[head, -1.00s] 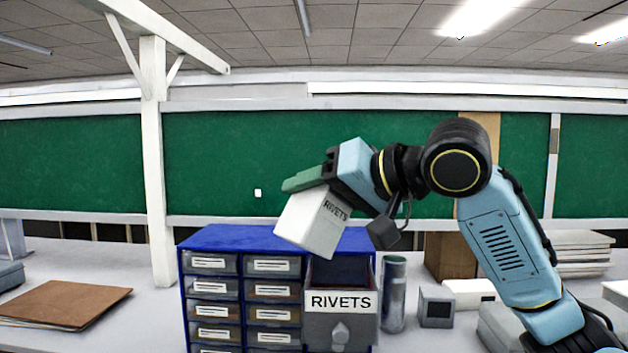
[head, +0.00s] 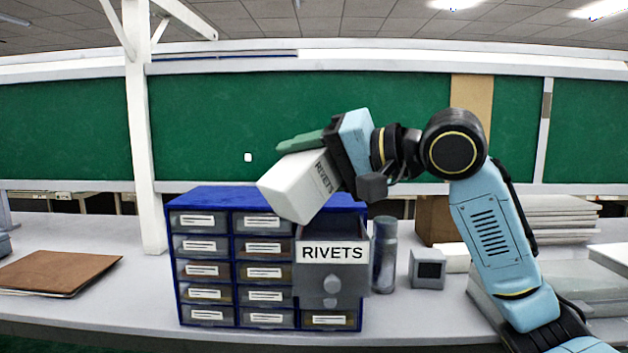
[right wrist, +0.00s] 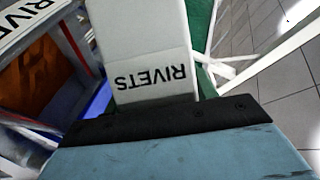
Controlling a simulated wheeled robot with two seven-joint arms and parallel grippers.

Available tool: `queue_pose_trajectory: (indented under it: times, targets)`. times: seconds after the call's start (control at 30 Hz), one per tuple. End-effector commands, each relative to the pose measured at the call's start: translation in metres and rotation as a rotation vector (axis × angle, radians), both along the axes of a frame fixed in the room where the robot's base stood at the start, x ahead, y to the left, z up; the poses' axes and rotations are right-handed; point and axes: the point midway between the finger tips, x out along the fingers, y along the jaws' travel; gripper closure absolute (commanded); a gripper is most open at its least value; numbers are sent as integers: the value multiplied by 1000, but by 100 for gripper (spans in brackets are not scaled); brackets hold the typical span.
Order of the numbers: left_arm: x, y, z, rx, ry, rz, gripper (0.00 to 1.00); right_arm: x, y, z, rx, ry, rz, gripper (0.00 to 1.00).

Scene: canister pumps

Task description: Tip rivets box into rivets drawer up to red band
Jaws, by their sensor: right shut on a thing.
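The white rivets box (head: 297,186) is tilted in the air above the open drawer, its lower end pointing down and left. My right gripper (head: 322,152) is shut on it; the box with its RIVETS print also fills the middle of the right wrist view (right wrist: 145,45). The rivets drawer (head: 331,283) is pulled out from the blue cabinet (head: 250,195), with a RIVETS label on its front. Part of the drawer shows at the left of the right wrist view (right wrist: 25,25). My left gripper is not in view.
A grey cylinder (head: 384,255) and a small grey box with a dark face (head: 428,269) stand right of the drawer. A brown folder (head: 60,272) lies at the left. Stacked sheets (head: 555,220) are at the right. The bench left of the cabinet is mostly clear.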

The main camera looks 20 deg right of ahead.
Motion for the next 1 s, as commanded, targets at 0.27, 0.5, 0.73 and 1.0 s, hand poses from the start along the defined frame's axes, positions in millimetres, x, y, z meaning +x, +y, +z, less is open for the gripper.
queue_pose_trajectory:
  times: [0.27, 0.5, 0.73, 1.0]
  targets:
    - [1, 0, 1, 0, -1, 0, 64, 0, 0, 2, 16, 3, 0, 75]
    - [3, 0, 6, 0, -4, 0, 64, -1, -2, 4, 93, 33, 2, 75]
    - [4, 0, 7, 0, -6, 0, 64, -1, -3, 5, 133, 46, 1, 75]
    - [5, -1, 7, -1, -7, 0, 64, -1, -3, 5, 131, 46, 1, 75]
